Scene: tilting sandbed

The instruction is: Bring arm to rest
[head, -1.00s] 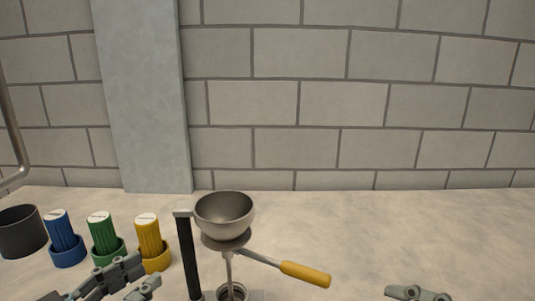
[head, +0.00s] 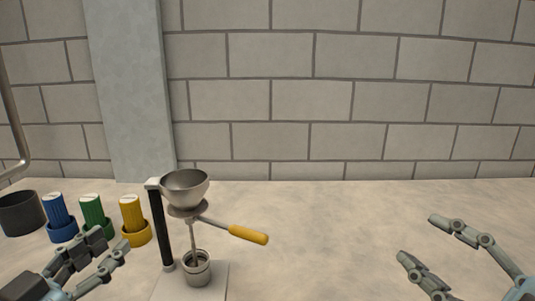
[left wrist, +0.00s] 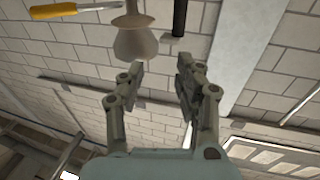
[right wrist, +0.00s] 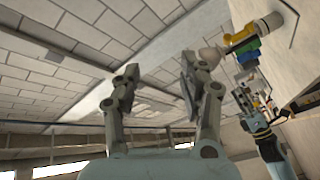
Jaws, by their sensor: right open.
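My left gripper (head: 110,243) is low at the left in the head view, in front of the coloured containers. Its two fingers are apart with nothing between them, also in the left wrist view (left wrist: 160,68). My right gripper (head: 420,238) is low at the right in the head view, over bare worktop. Its fingers are spread and empty, also in the right wrist view (right wrist: 158,68). Both grippers are far apart, with the metal bowl stand between them.
A metal bowl (head: 185,186) sits on a black-post stand (head: 160,230) above a small metal cup (head: 197,270). A yellow-handled lever (head: 248,234) sticks out right. Blue (head: 60,219), green (head: 94,220) and yellow (head: 133,222) containers and a dark pot (head: 21,214) stand left. Worktop right is clear.

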